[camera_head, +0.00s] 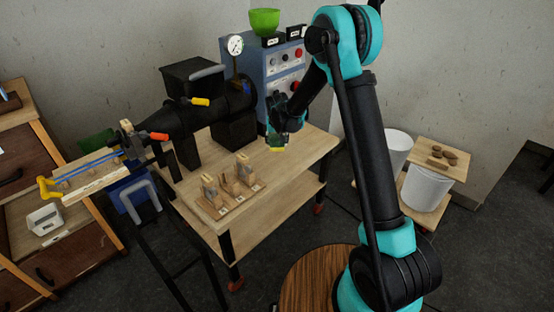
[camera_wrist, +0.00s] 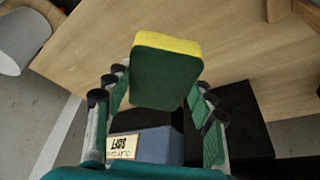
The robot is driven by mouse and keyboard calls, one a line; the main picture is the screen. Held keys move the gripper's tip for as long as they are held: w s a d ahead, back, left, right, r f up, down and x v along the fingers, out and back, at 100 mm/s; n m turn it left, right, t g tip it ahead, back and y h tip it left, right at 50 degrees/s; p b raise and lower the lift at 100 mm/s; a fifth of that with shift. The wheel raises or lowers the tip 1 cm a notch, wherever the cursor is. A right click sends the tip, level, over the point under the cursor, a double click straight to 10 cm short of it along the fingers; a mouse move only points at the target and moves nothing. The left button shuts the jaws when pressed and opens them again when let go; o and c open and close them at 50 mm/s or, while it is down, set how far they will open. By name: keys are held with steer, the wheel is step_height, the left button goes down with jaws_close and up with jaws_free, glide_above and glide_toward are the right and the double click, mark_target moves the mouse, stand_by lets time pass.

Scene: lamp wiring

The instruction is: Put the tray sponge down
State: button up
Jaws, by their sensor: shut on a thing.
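The sponge (camera_wrist: 165,75) has a dark green pad and a yellow layer, and it sits between the fingers of my gripper (camera_wrist: 160,92) in the wrist view. My gripper is shut on it. In the head view, my gripper (camera_head: 284,124) hangs over the back right part of the wooden bench, and a bit of the sponge's yellow side (camera_head: 277,150) shows under the fingers. The sponge looks held above the bench top (camera_head: 305,150); the exact gap is hard to tell. No tray for the sponge can be made out clearly.
A wooden rack (camera_head: 230,190) with several upright pieces stands at the bench front. A blue control box (camera_head: 275,65) with a gauge and green bowl (camera_head: 264,20) stands behind. A black machine (camera_head: 215,105) fills the left. White bins (camera_head: 427,187) stand right of the bench.

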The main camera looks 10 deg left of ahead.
mark_target(277, 161)
step_height(277, 161, down, 10)
steer(key=shift+r, duration=0.15)
stand_by(0.3)
steer(key=o, duration=1.2)
